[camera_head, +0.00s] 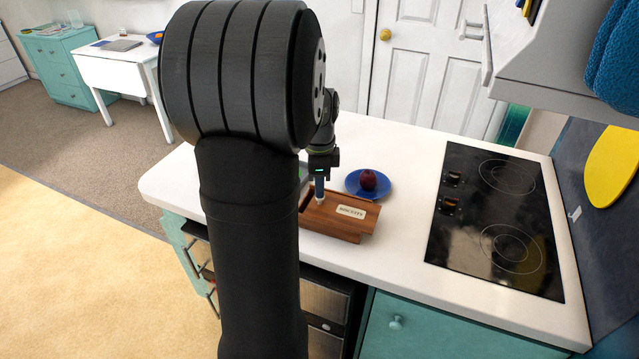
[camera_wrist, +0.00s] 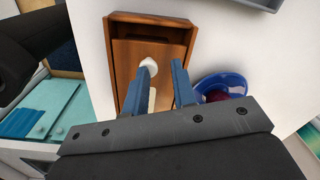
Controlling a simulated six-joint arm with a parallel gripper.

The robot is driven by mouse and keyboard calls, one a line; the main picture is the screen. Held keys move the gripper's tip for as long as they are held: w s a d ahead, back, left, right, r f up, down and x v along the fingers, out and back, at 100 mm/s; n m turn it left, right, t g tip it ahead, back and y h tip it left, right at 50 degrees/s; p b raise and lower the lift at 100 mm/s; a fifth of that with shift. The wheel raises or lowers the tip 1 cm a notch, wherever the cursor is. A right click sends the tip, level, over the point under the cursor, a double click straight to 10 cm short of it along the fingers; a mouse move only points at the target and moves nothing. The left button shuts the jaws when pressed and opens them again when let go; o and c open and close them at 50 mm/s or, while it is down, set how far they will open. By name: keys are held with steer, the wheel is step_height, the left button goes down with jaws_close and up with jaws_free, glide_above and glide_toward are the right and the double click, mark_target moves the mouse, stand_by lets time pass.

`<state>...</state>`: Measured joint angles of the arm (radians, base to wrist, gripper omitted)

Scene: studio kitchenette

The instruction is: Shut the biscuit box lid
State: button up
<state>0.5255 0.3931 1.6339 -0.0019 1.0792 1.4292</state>
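The wooden biscuit box (camera_head: 337,228) stands on the white worktop, with a pale label on it. In the wrist view the box (camera_wrist: 112,58) has a flat wooden lid panel (camera_wrist: 130,55) with a round white knob (camera_wrist: 148,66). A dark slot shows at the box's upper end, between the lid and the end rim, so the lid looks partly open. My gripper (camera_wrist: 163,70) is over the lid, its blue fingers apart. The left fingertip is at or against the knob; contact is unclear. In the head view my gripper (camera_head: 320,188) points down at the knob (camera_head: 320,201). My gripper hides the box's lower end in the wrist view.
A black hob (camera_head: 475,225) lies to the right, with free worktop (camera_head: 410,205) between. My arm hides part of the worktop's left side.

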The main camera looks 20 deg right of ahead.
steer(key=shift+s+a+f+g, duration=0.35)
steer(key=shift+s+f, duration=0.2)
steer(key=shift+f, duration=0.25)
steer(key=shift+w+d+r, duration=0.25)
steer(key=shift+w+r, duration=0.2)
steer(key=shift+r, duration=0.1)
steer(key=shift+w+d+r, duration=0.1)
steer(key=shift+w+r, duration=0.05)
steer(key=shift+r, duration=2.3)
step_height(320, 180, up, 16)
steer(key=shift+f, duration=0.2)
step_height(320, 180, up, 12)
steer(key=shift+s, duration=0.2)
steer(key=shift+f, duration=0.1)
